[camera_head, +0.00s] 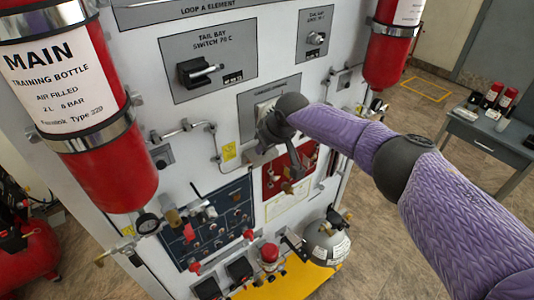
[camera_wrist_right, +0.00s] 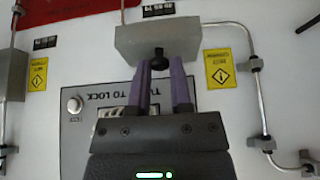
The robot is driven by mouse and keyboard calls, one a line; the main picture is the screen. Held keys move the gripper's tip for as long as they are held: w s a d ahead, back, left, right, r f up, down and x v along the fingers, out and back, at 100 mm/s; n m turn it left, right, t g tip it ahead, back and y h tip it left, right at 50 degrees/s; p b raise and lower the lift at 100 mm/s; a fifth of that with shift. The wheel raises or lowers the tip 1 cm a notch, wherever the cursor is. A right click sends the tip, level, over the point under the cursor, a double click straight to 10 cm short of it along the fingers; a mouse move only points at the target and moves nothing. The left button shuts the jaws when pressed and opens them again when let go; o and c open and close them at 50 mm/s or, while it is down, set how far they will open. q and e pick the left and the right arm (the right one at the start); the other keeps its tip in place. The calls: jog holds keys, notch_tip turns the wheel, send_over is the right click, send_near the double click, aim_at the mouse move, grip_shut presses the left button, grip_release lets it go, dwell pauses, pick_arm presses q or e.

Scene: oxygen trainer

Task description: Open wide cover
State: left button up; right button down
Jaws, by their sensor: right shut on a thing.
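A wide grey box-shaped piece with a black knob (camera_wrist_right: 158,61) shows in the right wrist view; this piece (camera_wrist_right: 135,38) looks like the wide cover. My right gripper (camera_wrist_right: 160,65) has its two purple fingers shut on the knob. A grey plate (camera_wrist_right: 72,140) with upside-down lettering ending in "TO LOCK" lies partly behind the gripper. In the head view my right arm reaches in from the right to a grey plate (camera_head: 252,100) on the white panel. The hand there hides the cover and fingertips. My left gripper is not in view.
Metal pipes (camera_wrist_right: 258,92) and yellow labels (camera_wrist_right: 219,69) flank the cover. A switch plate (camera_head: 210,60) sits above it, red bottles (camera_head: 120,155) hang at both sides, and valves crowd the lower panel. A side table (camera_head: 490,135) stands at right, with open floor before it.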

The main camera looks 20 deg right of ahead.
jog(key=shift+g, duration=0.3)
jog(key=c, duration=0.5)
grip_release()
jog(key=shift+w, duration=0.15)
jog(key=shift+c, duration=0.2)
jog(key=shift+s+r, duration=0.2)
jog(key=shift+r, duration=0.3)
jog(key=v, duration=0.9)
jog(key=shift+b, duration=0.35)
jog(key=shift+s+f, duration=0.1)
jog(key=shift+f, duration=0.05)
